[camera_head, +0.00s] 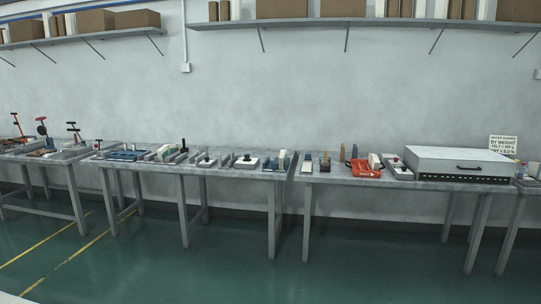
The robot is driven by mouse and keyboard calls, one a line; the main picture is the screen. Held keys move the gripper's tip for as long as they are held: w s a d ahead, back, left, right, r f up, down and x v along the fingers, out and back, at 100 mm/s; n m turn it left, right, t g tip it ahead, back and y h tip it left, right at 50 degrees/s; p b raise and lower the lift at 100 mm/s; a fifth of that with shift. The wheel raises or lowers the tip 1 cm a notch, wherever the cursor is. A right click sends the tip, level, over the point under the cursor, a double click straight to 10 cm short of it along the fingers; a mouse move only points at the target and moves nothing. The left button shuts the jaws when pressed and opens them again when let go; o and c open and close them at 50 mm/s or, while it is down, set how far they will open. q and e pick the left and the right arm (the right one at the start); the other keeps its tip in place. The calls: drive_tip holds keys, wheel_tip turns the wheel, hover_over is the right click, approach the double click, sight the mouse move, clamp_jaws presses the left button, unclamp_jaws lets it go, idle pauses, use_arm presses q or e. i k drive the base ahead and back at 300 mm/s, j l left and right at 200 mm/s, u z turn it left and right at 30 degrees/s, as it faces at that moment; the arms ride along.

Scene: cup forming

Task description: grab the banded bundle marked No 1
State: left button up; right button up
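I cannot make out a bundle marked No 1; the objects on the benches are too small to read any marking. A small white and blue item (281,160) lies at the right end of the middle bench (230,172). I cannot tell whether any of these is banded. Neither of my grippers is in view.
A large white box with a black handle (460,160) stands on the right bench, before a printed sign (503,144). Red-handled tools (18,125) stand at the far left. Wall shelves (360,22) hold brown boxes. The green floor (150,260) in front of the benches is clear.

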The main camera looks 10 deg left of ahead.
sight(283, 156)
drive_tip(key=i+l+u, duration=0.1)
drive_tip(key=i, duration=0.35)
drive_tip(key=i+l+u, duration=0.1)
drive_tip(key=i, duration=0.35)
drive_tip(key=i+l, duration=0.15)
drive_tip(key=i, duration=0.3)
drive_tip(key=i+l+u, duration=0.15)
drive_tip(key=i, duration=0.3)
drive_tip(key=i+l+u, duration=0.1)
drive_tip(key=i, duration=0.35)
drive_tip(key=i+l, duration=0.15)
drive_tip(key=i, duration=0.35)
drive_tip(key=j+u, duration=0.05)
